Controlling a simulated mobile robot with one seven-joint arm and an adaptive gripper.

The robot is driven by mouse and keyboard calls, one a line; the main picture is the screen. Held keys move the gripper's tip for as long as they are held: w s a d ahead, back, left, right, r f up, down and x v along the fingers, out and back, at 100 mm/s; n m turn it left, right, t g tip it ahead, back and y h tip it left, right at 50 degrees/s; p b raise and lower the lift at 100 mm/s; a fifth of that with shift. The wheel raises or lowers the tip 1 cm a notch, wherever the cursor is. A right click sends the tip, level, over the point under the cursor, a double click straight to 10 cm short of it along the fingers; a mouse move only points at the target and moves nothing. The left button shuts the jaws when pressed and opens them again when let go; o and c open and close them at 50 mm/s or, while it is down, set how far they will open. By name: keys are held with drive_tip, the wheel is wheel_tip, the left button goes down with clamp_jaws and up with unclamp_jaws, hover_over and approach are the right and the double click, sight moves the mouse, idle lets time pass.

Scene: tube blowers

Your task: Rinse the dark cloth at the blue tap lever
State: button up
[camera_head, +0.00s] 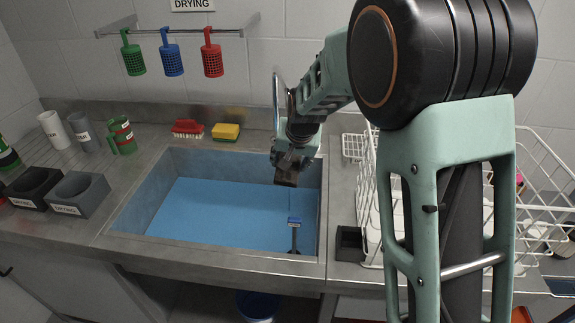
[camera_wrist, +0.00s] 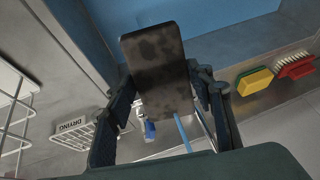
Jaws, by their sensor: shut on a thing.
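My gripper (camera_head: 290,164) hangs over the right part of the sink and is shut on the dark cloth (camera_head: 286,180). In the wrist view the cloth (camera_wrist: 158,72) is a flat, mottled dark-grey rectangle between the fingers (camera_wrist: 160,105). A small blue part, which looks like the blue tap lever (camera_wrist: 149,130), shows beyond the cloth, close to the left finger. A thin light-blue streak (camera_wrist: 183,133) runs below the cloth; I cannot tell whether it is water. The grey tap (camera_head: 276,103) stands behind my gripper in the head view, partly hidden by my arm.
The sink (camera_head: 150,205) has a blue interior. A dark, blue-topped item (camera_head: 294,224) is at its front right. A red brush (camera_head: 187,128) and yellow sponge (camera_head: 226,131) lie behind. A white wire rack (camera_head: 545,160) stands right; a small dark holder (camera_head: 349,243) sits beside the sink.

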drive_tip(key=shift+w+d, duration=0.15)
drive_tip(key=shift+d, duration=0.2)
drive_tip(key=shift+a, duration=0.2)
drive_tip(key=shift+s+a, duration=0.2)
drive_tip(key=shift+a, duration=0.15)
drive_tip(key=shift+d, duration=0.1)
drive_tip(key=shift+w+d+b, duration=0.2)
drive_tip(key=shift+d+b, duration=0.1)
drive_tip(key=shift+d, duration=0.2)
